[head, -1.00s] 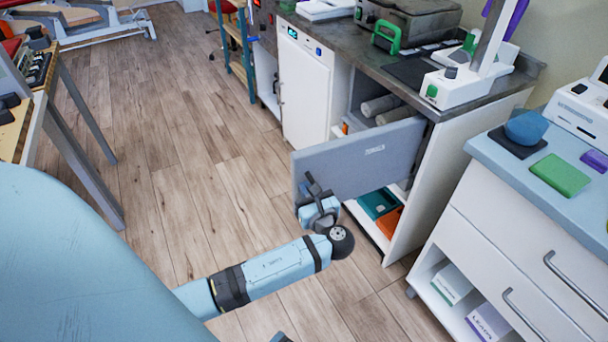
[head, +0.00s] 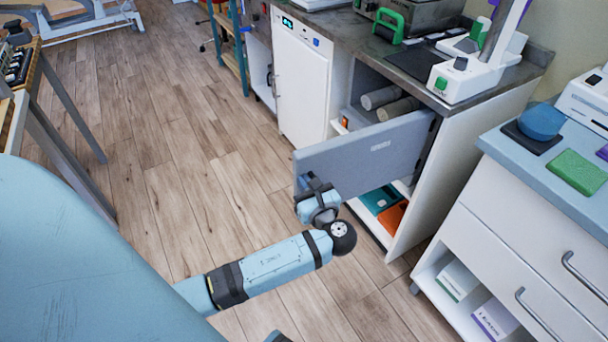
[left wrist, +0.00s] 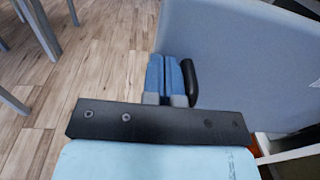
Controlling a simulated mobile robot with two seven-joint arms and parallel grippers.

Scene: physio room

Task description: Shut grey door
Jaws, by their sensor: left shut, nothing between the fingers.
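The grey door (head: 352,150) stands open, jutting out from the cabinet under the dark worktop, with its hinge side at the right. A small pale label (head: 381,145) is on its face. My left gripper (head: 309,182) is shut and empty, at the lower free end of the door; whether it touches cannot be told. In the left wrist view, the door (left wrist: 245,60) fills the upper right, and my shut blue fingers (left wrist: 172,76) are at its left edge. A black curved piece (left wrist: 190,80), perhaps a handle, is beside them. My right gripper is not in view.
Rolled items (head: 385,103) lie on the shelf behind the door; teal and orange bins (head: 391,217) sit below. A white drawer unit (head: 500,220) stands at the right. A white appliance (head: 300,85) stands left of the opening. The wooden floor (head: 180,150) is clear at left.

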